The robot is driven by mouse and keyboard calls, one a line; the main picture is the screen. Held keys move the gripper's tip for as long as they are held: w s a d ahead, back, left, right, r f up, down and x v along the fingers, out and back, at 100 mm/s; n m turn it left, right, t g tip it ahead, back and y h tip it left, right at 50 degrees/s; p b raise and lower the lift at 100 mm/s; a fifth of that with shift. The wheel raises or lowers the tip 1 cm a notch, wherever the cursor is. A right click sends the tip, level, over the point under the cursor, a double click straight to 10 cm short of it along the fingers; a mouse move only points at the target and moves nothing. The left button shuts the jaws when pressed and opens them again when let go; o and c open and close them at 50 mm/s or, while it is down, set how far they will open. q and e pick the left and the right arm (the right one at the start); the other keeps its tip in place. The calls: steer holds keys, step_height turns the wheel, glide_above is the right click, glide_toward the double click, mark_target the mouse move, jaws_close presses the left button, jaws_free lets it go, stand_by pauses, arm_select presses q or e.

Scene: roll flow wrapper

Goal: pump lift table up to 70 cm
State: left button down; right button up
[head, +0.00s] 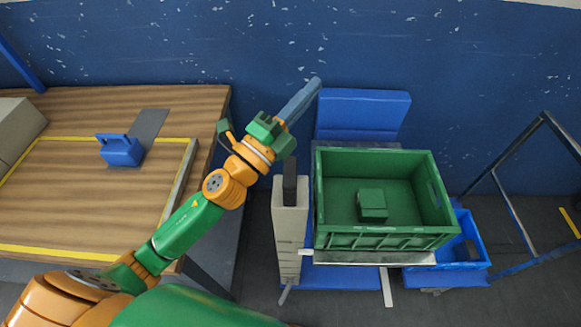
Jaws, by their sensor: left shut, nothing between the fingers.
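The lift table stands right of centre, with a pale platform edge (375,258) under a green crate and a blue base (345,278) near the floor. A blue-grey bar (302,98) slants up to the right beside it, above a grey column (290,235) with a dark top. My left gripper (268,126) is at the lower end of this bar, shut with nothing held. I cannot tell whether it touches the bar. My right gripper is not in view.
The green crate (335,242) holds a small green block (372,204). A blue bin (470,235) and a blue frame (510,155) stand to the right. A wooden table (95,205) with a blue-handled object (120,150) is left. A blue panel (362,112) stands behind.

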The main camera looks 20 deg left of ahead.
arm_select(q)
steer(key=s+d+r+m+g+h, duration=0.5)
steer(key=m+h, duration=0.3)
steer(key=m, duration=0.4)
steer(key=m+g+y, duration=0.8)
steer(key=m+y, duration=0.4)
steer(key=m, duration=0.6)
glide_above(285, 172)
step_height(285, 172, down, 10)
steer(key=shift+p, duration=0.3)
step_height(285, 172, down, 8)
steer(key=b, duration=0.6)
steer(key=shift+f, duration=0.1)
steer(key=shift+f+b, duration=0.35)
steer(key=shift+b, duration=0.05)
